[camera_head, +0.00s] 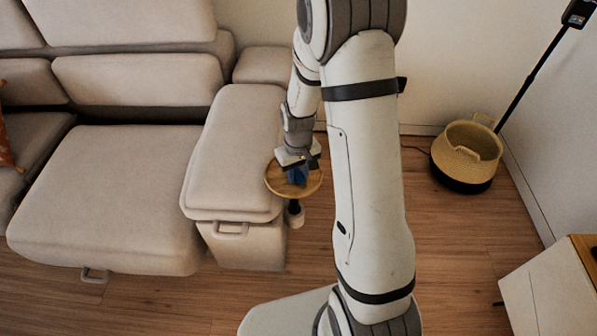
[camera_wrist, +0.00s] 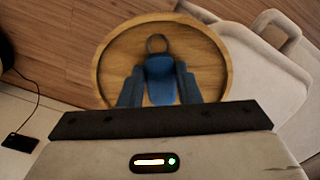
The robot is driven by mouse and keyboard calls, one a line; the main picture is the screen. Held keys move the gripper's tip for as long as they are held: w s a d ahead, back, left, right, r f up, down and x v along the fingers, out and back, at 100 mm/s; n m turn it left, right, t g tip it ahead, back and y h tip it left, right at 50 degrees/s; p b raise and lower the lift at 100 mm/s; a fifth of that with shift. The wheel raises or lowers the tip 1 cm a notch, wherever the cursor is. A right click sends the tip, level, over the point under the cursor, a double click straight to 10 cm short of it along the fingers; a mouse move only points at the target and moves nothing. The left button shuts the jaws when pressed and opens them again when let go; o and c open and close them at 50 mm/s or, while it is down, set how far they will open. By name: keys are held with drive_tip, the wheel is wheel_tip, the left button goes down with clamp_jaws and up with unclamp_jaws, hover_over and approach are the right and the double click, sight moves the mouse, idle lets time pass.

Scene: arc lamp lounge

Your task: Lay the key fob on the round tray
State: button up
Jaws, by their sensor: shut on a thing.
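The key fob (camera_wrist: 160,75) is blue with a dark ring at its far end. My gripper (camera_wrist: 159,88) is shut on the fob, with a finger on each side of it. The round tray (camera_wrist: 104,70) is wooden with a raised rim and lies behind the fob in the wrist view. In the head view the round tray (camera_head: 314,184) tops a small stand beside the sofa arm, and my gripper (camera_head: 296,176) is over it. I cannot tell whether the fob touches the tray.
A beige sofa (camera_head: 110,170) fills the left, and its arm (camera_head: 235,150) is close beside the tray. A woven basket (camera_head: 468,150) stands at the right near the wall. A white cabinet (camera_head: 545,295) is at the lower right. Wood floor between them is clear.

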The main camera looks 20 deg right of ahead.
sight(298, 176)
drive_tip(key=o, duration=1)
drive_tip(key=shift+c, duration=0.2)
wheel_tip(298, 176, up, 12)
drive_tip(key=p, duration=0.2)
drive_tip(key=s+r+m+t, duration=0.1)
drive_tip(key=s+r, duration=0.4)
drive_tip(key=s, duration=0.4)
drive_tip(key=s+r+m+t, duration=0.1)
drive_tip(key=s+r, duration=0.5)
drive_tip(key=s, duration=0.3)
drive_tip(key=shift+a+r, duration=0.15)
drive_tip(key=shift+r, duration=0.1)
